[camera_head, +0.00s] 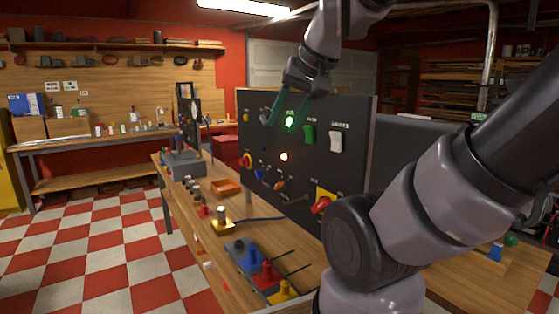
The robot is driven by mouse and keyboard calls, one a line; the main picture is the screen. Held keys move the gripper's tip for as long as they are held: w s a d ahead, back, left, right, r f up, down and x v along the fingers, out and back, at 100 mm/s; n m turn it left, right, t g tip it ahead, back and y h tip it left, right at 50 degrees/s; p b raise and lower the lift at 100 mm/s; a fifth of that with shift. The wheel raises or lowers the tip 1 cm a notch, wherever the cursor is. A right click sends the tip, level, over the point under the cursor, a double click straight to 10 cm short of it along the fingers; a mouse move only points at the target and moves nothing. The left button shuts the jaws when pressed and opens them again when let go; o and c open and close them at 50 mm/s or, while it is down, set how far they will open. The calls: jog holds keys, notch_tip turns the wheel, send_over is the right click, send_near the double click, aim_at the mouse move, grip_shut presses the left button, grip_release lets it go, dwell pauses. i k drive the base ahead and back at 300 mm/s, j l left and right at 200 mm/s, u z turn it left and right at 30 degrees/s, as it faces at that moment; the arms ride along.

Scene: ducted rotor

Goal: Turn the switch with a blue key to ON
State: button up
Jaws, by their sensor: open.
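A dark upright control panel (348,108) stands on the wooden workbench. A small blue knob-like part (259,174) sits low on its left side. It looks like the blue key switch, but it is too small to tell its shape or whether it points to ON. My gripper (286,118) is open in front of the upper part of the panel, its fingers pointing down. It is above and to the right of the blue part, apart from it and holding nothing visible.
My arm covers the right side.

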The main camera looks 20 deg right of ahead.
aim_at(260, 176)
jog(key=j+u, duration=0.1)
jog(key=j, duration=0.65)
jog(key=i+j+u, duration=0.1)
jog(key=j, duration=0.6)
